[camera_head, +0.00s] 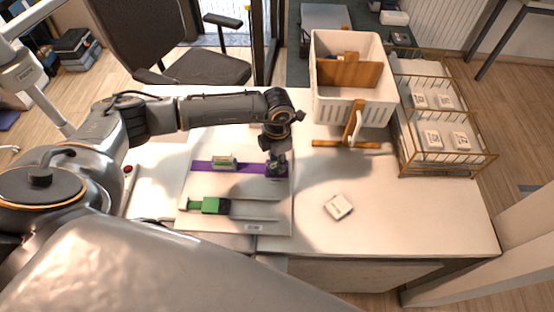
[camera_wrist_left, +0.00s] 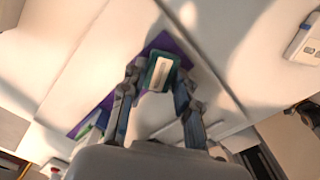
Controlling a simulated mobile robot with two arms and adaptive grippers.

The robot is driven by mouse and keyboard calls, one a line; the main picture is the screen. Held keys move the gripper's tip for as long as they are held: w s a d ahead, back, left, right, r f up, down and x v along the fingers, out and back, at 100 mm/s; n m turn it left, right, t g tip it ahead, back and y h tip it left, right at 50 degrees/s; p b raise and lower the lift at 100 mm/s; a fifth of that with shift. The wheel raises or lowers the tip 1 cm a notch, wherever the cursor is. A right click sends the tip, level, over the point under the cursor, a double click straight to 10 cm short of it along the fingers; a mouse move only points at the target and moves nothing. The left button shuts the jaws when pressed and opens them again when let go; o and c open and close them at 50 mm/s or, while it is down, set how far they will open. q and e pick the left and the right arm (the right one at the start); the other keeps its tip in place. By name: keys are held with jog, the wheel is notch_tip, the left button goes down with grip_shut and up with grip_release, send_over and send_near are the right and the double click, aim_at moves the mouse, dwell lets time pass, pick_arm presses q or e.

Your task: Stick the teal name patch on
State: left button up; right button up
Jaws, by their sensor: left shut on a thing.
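My left gripper (camera_head: 276,168) points down over the right end of a purple strip (camera_head: 250,168) on a pale board. In the left wrist view, its fingers (camera_wrist_left: 158,82) are shut on a small teal-edged patch with a pale centre (camera_wrist_left: 160,72). The purple strip (camera_wrist_left: 185,47) shows behind the patch in that view. I cannot tell whether the patch touches the strip. In the head view the gripper mostly hides the patch. My right gripper is out of view.
A pale block with green (camera_head: 224,162) sits on the strip's left part. A green clamp-like piece (camera_head: 210,205) lies nearer on the board (camera_head: 270,222). A small white box (camera_head: 338,206) lies right. A white crate (camera_head: 340,105) and wire rack (camera_head: 440,170) stand behind. The front right table is clear.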

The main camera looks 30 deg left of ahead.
pick_arm(q)
jog(key=shift+f+b, duration=0.3)
dwell(0.4)
jog(key=o, duration=1.1)
jog(key=shift+o, duration=0.2)
jog(key=shift+r, duration=0.1)
jog(key=shift+r+p, duration=2.1)
jog(key=shift+r, duration=0.9)
jog(key=shift+f, duration=0.1)
